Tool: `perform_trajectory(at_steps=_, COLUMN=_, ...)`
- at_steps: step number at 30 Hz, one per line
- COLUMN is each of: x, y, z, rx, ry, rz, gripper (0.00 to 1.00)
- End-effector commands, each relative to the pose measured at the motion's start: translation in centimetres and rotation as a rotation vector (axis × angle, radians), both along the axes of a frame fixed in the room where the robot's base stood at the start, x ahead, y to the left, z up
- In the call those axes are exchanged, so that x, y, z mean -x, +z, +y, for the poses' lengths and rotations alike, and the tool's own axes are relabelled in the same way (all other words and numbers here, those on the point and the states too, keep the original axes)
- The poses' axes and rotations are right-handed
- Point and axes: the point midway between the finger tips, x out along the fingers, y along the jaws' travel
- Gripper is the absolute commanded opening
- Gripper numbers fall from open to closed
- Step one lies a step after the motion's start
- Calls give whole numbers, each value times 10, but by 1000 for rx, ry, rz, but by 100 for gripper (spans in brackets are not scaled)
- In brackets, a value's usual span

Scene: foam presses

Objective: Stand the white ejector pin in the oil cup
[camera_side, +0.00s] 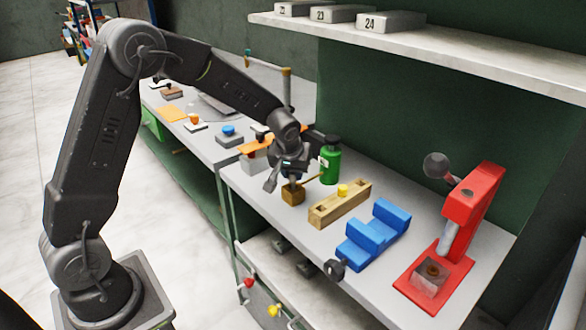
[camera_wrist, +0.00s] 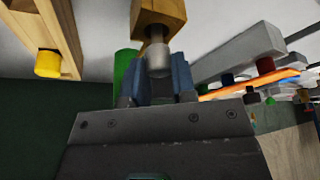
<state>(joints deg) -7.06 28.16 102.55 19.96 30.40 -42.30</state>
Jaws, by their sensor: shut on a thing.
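My gripper (camera_side: 289,176) is low over the bench, pointing down. In the wrist view its fingers (camera_wrist: 160,73) are shut on a pale grey-white pin (camera_wrist: 158,58), which looks like the white ejector pin. The pin's far end meets a small wooden block (camera_wrist: 159,14), also seen directly below the gripper in the side view (camera_side: 293,195). I cannot tell whether the pin is in a hole of the block or only against it. No vessel is plainly recognizable as the oil cup; this block may be it.
A wooden rack (camera_side: 325,212) with a yellow pin (camera_side: 342,190) stands right of the block. A green bottle (camera_side: 330,166) stands close behind. Further right are a blue stepped fixture (camera_side: 375,235) and a red press (camera_side: 465,210). Bare bench lies in front of the block.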

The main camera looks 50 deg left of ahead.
Motion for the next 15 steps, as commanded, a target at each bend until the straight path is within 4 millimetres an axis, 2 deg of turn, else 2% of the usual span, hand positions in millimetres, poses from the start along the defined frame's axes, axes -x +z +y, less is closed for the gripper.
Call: perform_trajectory(at_steps=15, x=0, y=-12, z=0, rx=1, ry=0, rz=1, gripper=2)
